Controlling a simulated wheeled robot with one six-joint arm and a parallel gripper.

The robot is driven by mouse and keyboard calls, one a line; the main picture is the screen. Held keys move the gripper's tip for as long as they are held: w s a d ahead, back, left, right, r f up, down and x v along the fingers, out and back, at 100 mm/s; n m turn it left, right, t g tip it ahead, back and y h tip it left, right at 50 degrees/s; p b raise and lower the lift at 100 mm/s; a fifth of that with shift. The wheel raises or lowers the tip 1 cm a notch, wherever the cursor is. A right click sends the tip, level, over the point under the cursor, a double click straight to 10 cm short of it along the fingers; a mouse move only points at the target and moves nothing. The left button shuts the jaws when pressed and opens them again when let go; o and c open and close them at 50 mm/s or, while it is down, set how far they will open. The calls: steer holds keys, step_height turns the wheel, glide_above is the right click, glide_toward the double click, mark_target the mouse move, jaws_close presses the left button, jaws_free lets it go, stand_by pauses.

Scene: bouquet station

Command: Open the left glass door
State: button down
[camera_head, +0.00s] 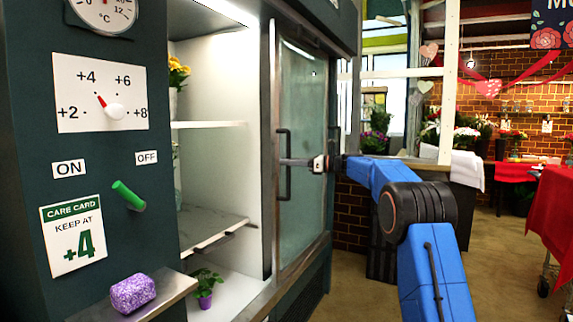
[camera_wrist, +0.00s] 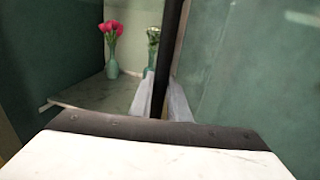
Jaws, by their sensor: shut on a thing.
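The glass door (camera_head: 305,150) has a dark frame and stands at the right of the cabinet's open left bay. A dark upright bar handle (camera_head: 284,185) is on it. My gripper (camera_head: 291,162) is shut on this handle. In the wrist view my gripper's pale fingers (camera_wrist: 164,100) close around the dark handle bar (camera_wrist: 170,45), with green-tinted glass (camera_wrist: 250,70) to its right. The fingers hide part of the bar. Another handle (camera_head: 333,148) shows farther right, partly behind my arm.
The open bay has white shelves (camera_head: 210,125), yellow flowers (camera_head: 178,72) and a small potted plant (camera_head: 205,285). Pink flowers (camera_wrist: 112,32) stand inside in the wrist view. A purple sponge-like block (camera_head: 133,292) lies on a ledge at front left.

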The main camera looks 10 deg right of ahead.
steer(key=c, duration=1.7)
jaws_free()
steer(key=v, duration=1.7)
steer(key=shift+d, duration=0.25)
